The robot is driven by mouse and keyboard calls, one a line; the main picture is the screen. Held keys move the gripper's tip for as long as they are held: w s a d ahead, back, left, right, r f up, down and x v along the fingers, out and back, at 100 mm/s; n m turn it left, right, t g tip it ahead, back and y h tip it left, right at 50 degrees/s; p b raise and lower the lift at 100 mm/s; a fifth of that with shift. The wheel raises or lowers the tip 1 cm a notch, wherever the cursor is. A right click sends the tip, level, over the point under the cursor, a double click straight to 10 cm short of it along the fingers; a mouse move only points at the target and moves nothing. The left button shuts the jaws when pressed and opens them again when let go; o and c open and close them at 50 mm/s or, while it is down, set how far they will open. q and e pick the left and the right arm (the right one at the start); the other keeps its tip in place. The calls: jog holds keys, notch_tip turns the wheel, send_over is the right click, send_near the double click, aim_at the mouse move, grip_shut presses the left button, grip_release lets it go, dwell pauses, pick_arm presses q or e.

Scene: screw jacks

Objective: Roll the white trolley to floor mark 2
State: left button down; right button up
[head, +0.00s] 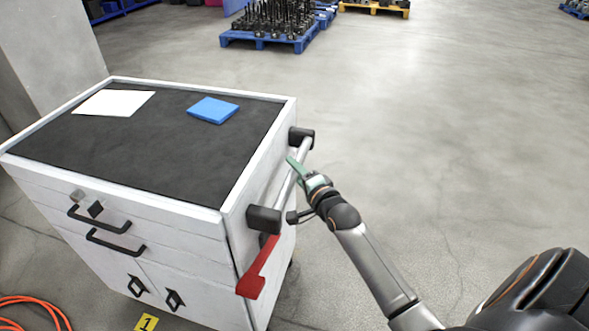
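The white trolley (178,210) stands at the left, with a dark top, drawers and doors. Its grey push bar (286,190) runs along its right side between two black end brackets. My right gripper (297,169) is at the bar, with a green finger lying across it. The other finger is hidden, so I cannot tell whether it grips the bar. A red lever (257,270) sticks out low on the trolley's right side. A yellow floor mark 1 (146,323) lies by the trolley's front. Floor mark 2 and my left gripper are not in view.
A white sheet (114,103) and a blue pad (213,110) lie on the trolley top. A pillar (55,45) stands behind it. An orange hose (38,302) lies at lower left. A loaded blue pallet (268,40) is far back. The floor to the right is clear.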

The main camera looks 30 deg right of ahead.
grip_shut()
dwell(1.0)
